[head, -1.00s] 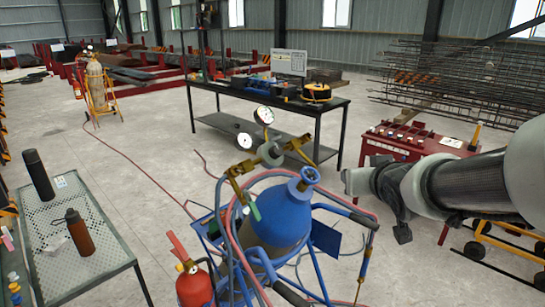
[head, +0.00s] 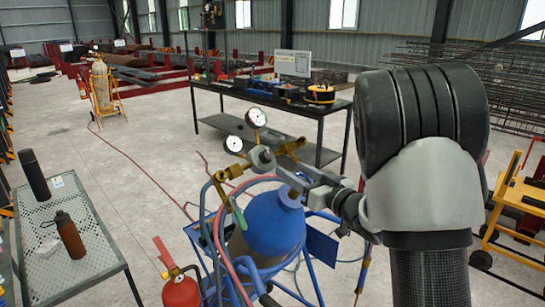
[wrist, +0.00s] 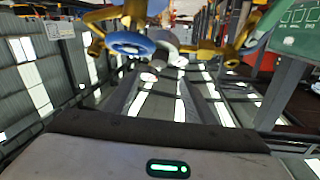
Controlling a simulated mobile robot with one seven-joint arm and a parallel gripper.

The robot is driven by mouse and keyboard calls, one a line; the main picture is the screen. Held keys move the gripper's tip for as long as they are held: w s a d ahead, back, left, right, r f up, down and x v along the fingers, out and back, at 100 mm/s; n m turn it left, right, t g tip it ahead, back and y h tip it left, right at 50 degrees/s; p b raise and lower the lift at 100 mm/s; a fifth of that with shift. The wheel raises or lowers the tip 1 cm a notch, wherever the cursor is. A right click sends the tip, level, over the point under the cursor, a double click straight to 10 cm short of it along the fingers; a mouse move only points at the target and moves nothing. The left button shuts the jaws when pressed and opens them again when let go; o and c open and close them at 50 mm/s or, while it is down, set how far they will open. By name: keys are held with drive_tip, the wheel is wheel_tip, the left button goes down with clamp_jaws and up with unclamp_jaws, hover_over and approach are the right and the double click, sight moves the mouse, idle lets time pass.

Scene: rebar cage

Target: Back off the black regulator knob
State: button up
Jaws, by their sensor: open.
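The regulator has a dark grey-black round knob (head: 262,158) on a brass body (head: 290,148), above the blue cylinder (head: 272,228). Two white-faced gauges (head: 256,117) stand above and left of the knob. My gripper (head: 290,180) reaches in from the right, just right of and slightly below the knob. Its jaws are open and nothing shows held in them. Whether a finger touches the regulator cannot be told. In the wrist view, brass fittings and a blue ring (wrist: 130,43) show beyond the gripper fingers (wrist: 165,85); the knob is not clear there.
Red and blue hoses (head: 225,225) and the blue trolley frame surround the cylinder. A red extinguisher (head: 181,291) stands at lower left. A perforated table (head: 95,250) holds a black flask and a brown bottle. A black workbench (head: 235,125) stands behind.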

sight(270, 156)
drive_tip(key=p+x, duration=0.1)
drive_tip(key=x, duration=0.9)
drive_tip(key=shift+w+a, duration=0.15)
drive_tip(key=shift+w, duration=0.2)
drive_tip(key=c, duration=1)
drive_tip(key=shift+c, duration=0.2)
drive_tip(key=shift+n, duration=0.3)
